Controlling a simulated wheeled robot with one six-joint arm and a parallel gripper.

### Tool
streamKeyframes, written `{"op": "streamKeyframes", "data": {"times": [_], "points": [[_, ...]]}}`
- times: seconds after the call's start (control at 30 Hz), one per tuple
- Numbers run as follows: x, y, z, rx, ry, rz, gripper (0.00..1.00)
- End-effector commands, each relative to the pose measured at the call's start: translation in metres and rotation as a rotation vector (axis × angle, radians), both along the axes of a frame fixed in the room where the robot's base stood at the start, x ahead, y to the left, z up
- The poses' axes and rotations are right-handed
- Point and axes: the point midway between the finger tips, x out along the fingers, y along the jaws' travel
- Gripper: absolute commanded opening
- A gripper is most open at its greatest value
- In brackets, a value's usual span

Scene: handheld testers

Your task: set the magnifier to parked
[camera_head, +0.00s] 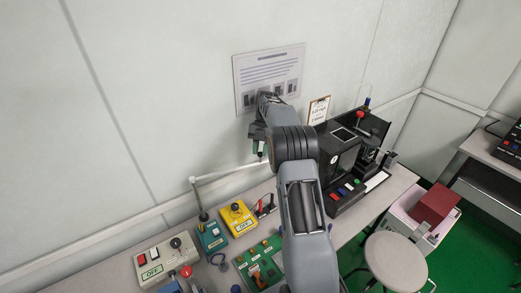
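My gripper (261,153) is above the back of the bench, near the arm's right end. My own arm links cover much of it. I cannot tell whether it touches the white arm or whether its fingers are apart.
Yellow (237,219), teal (212,237) and beige (165,262) testers and a green board (261,262) crowd the bench (108,282). A black test station (352,149) stands on the right. A notice (268,77) hangs on the wall. A stool (396,260) stands in front.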

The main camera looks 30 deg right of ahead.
Motion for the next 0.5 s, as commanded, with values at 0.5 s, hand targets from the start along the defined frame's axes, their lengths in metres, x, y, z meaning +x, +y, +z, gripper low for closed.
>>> {"op": "streamKeyframes", "data": {"times": [0.5], "points": [[0.0003,-0.0023,0.0015,-0.004,-0.001,-0.002,0.5]]}}
